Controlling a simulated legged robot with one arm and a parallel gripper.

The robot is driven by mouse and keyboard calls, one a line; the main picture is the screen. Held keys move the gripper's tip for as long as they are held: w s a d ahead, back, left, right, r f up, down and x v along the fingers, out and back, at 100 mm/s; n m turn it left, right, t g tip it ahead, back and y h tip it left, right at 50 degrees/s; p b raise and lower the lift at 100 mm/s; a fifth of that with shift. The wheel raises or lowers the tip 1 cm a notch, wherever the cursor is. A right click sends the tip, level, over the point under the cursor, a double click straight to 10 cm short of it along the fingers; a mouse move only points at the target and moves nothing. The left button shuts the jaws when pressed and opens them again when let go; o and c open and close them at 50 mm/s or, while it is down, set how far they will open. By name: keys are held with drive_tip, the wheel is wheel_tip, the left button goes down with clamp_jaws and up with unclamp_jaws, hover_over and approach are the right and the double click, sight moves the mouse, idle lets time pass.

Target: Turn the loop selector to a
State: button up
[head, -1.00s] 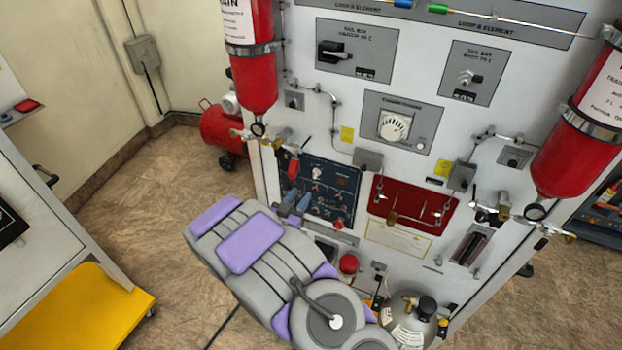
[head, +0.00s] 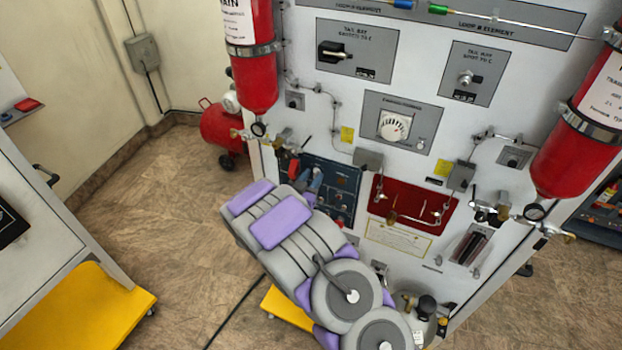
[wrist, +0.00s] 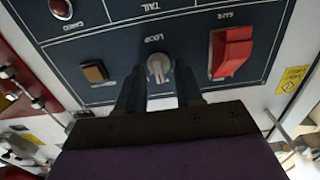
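The loop selector is a small grey-white knob (wrist: 158,65) on a dark blue panel, below the word LOOP in the wrist view. My gripper (wrist: 160,84) is open, with one dark finger on each side of the knob. I cannot tell whether the fingers touch it. In the head view my gripper (head: 311,180) is at the left part of the dark blue panel (head: 345,180). My arm hides the panel's lower left, and the selector cannot be made out there. The setting of the knob is too small to read.
A red guarded switch (wrist: 231,50) is right of the knob and an amber square button (wrist: 95,71) is left of it. A red panel (head: 412,207) lies right of the blue one. Red cylinders (head: 251,60) flank the board. Open floor (head: 180,220) lies to the left.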

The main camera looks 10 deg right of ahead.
drive_tip(key=shift+c, duration=0.5)
clamp_jaws()
drive_tip(key=n+p, duration=0.6)
drive_tip(key=n, duration=0.2)
drive_tip(key=shift+a+n, duration=0.15)
drive_tip(key=shift+n, duration=0.25)
idle(0.3)
